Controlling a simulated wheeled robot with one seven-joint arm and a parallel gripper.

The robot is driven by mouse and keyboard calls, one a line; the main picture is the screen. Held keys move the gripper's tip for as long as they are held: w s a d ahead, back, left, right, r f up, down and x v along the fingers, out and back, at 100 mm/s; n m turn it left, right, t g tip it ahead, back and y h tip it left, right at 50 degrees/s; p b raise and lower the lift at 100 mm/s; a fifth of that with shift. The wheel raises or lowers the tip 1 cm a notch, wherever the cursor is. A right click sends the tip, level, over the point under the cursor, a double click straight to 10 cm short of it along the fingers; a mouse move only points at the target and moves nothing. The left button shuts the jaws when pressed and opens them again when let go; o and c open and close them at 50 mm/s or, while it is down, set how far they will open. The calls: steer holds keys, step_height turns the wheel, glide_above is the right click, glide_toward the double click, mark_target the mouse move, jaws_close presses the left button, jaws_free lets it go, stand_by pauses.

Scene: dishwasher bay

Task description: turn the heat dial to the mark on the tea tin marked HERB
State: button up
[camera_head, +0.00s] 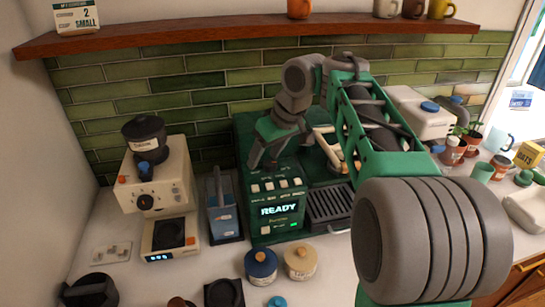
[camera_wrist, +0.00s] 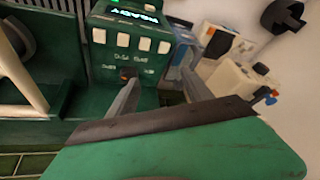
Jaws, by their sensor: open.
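My gripper (camera_head: 264,160) is open and empty, pointing down just above and behind the button panel of the green machine (camera_head: 270,232), whose screen reads READY. In the wrist view, my gripper (camera_wrist: 158,80) has its two fingers apart in front of the same machine (camera_wrist: 110,28). A small dark and reddish part (camera_wrist: 128,73) shows by the left finger; I cannot tell if it is the heat dial. A blue lidded tin (camera_head: 261,264) and a cream lidded tin (camera_head: 299,261) stand in front of the machine. Their labels are too small to read, so I cannot pick out HERB.
A cream grinder (camera_head: 160,180) with a black knob stands left, behind a small scale (camera_head: 170,236). Cups and plant pots (camera_head: 452,150) crowd the right. A wooden shelf (camera_head: 200,32) runs above.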

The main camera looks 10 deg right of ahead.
mark_target(270, 162)
steer(key=w+d+n, duration=0.3)
steer(key=w+d, duration=0.3)
steer(key=shift+g, duration=0.3)
steer(key=b+x, duration=0.5)
steer(key=x, duration=0.3)
steer(key=shift+s+a+f, duration=0.1)
steer(key=shift+a+f, duration=0.15)
steer(key=shift+f, duration=0.1)
jaws_close()
